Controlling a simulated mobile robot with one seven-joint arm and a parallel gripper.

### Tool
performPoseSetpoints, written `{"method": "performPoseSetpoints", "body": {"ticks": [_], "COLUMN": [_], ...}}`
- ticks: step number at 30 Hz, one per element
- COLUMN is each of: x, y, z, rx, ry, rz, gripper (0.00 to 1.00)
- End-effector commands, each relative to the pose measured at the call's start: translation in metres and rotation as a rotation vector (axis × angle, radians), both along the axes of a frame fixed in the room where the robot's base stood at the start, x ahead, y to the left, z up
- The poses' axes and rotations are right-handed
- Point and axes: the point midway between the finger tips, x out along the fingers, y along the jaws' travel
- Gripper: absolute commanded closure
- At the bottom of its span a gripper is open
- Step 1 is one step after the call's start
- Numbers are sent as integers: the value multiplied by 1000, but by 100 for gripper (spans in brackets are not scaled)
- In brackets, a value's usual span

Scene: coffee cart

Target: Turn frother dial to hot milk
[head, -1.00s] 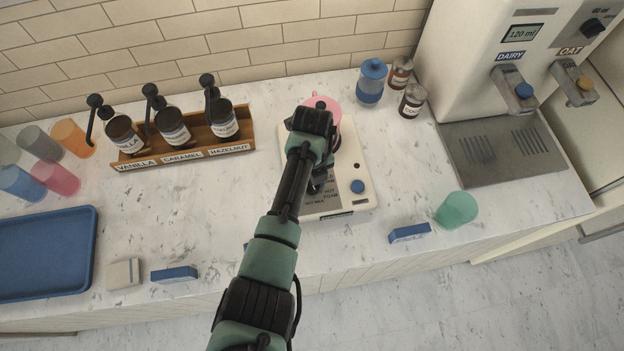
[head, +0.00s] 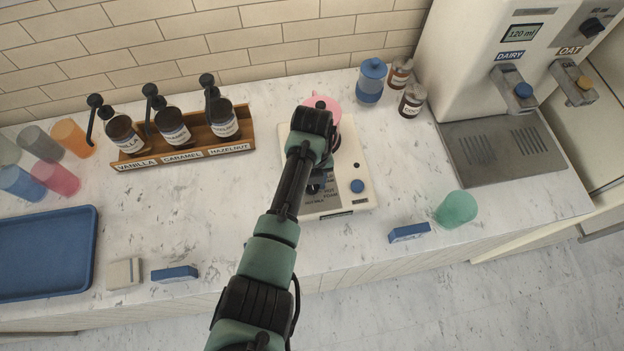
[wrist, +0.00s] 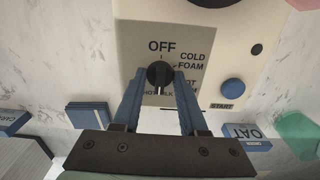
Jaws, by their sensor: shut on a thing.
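The frother (head: 349,155) is a cream machine on the counter with a grey label panel (wrist: 203,45). Its black dial (wrist: 160,77) sits on that panel in the wrist view. OFF is above the dial and COLD FOAM at upper right. The lower labels are partly covered by my fingers. My gripper (wrist: 160,72) is shut on the dial, with one blue finger on each side. In the head view my wrist hides the dial. A blue start button (wrist: 232,87) is right of the panel.
A pink pitcher (head: 322,101) stands on the back of the frother, partly behind my wrist. A syrup rack (head: 185,155) is to the left. A green cup (head: 455,209) and a blue-topped box (head: 409,232) are to the right. A blue tray (head: 45,250) lies far left.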

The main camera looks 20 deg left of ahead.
Motion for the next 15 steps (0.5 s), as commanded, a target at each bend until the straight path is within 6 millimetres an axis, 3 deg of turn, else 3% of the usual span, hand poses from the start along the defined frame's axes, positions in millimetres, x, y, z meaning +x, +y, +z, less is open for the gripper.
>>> {"method": "performPoseSetpoints", "body": {"ticks": [1,2,6,15], "x": [1,1,1,0], "y": [0,0,0,0], "z": [1,1,1,1], "rx": [0,0,1,1], "ry": [-4,-4,-3,-1], "rz": [-3,-3,-2,0], "gripper": [100,52,27,27]}}
